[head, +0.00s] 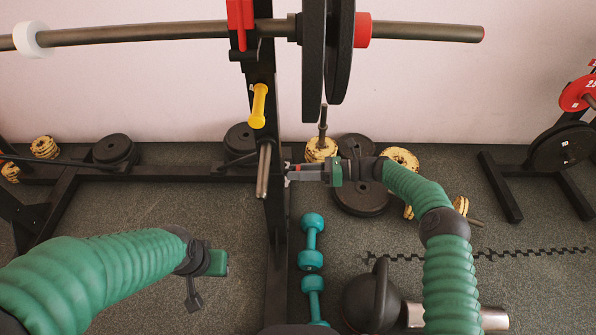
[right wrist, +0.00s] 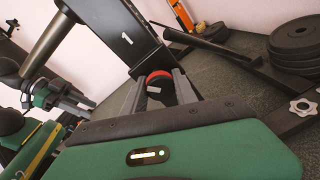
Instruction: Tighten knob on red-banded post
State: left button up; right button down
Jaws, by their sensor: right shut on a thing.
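The dark rack post (head: 276,225) stands upright in the middle of the head view. In the right wrist view the post (right wrist: 122,38) bears a white "1". A dark round knob (right wrist: 161,90) with a red ring sits low on the post. My right gripper (head: 291,173) comes from the right and is shut on the knob, with a finger on either side in the right wrist view. The gripper hides the knob in the head view. My left gripper (head: 194,299) hangs at lower left, apart from the post; whether it is open is unclear.
A barbell (head: 130,34) with black plates (head: 340,55) rests high on the rack. Teal dumbbells (head: 311,242) and a kettlebell (head: 371,300) stand on the floor, with weight plates (head: 361,198) behind my right arm.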

jog(key=m, duration=0.1)
jog(key=m+b, duration=0.1)
jog(key=m, duration=0.1)
jog(key=shift+w+f+g, duration=0.1)
jog(key=shift+w+g, duration=0.1)
jog(key=shift+g, duration=0.1)
jog(key=shift+d+m+b, duration=0.1)
jog(key=shift+m+b, duration=0.8)
jog(key=shift+m, duration=0.9)
jog(key=c, duration=1)
grip_release()
jog(key=shift+g, duration=0.4)
